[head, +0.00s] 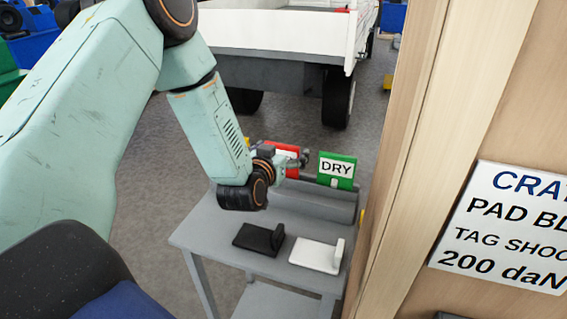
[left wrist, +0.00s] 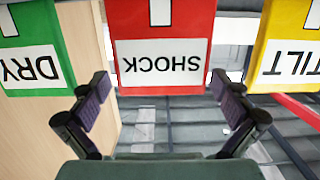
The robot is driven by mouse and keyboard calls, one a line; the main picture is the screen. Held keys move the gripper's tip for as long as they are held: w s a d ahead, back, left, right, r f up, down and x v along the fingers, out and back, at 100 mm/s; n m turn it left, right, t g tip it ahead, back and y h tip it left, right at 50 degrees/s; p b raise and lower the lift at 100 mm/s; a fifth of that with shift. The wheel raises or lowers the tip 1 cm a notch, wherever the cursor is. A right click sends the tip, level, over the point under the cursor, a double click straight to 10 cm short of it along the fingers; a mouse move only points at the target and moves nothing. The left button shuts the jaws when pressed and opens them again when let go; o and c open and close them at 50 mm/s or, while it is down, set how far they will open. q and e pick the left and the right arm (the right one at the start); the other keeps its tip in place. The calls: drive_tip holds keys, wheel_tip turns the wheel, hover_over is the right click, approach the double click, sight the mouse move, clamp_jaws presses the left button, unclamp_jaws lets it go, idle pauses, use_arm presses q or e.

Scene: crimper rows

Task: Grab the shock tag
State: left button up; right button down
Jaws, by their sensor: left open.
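The red shock tag (left wrist: 166,25) hangs in the middle of the left wrist view, its SHOCK label upside down. In the head view the red tag (head: 284,147) is partly hidden behind my left gripper (head: 296,160). In the left wrist view my left gripper (left wrist: 161,88) is open and empty. Its two fingers stand apart near the lower left and lower right sides of the red tag. I cannot tell whether they touch it. My right gripper is not in view.
The green DRY tag (head: 337,170) and yellow TILT tag (left wrist: 287,50) flank the red one. A black bracket (head: 260,238) and white bracket (head: 318,255) sit on the grey table (head: 208,238). A wooden crate (head: 440,120) stands close at right. A white truck (head: 280,32) stands behind.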

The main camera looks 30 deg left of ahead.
use_arm(q)
drive_tip(key=shift+a, duration=0.2)
drive_tip(key=shift+w+f, duration=0.15)
drive_tip(key=shift+w, duration=0.1)
drive_tip(key=shift+c, duration=1.1)
drive_tip(key=shift+d, duration=0.1)
drive_tip(key=c, duration=0.3)
drive_tip(key=shift+s, duration=0.15)
drive_tip(key=c, duration=0.3)
drive_tip(key=shift+c, duration=1)
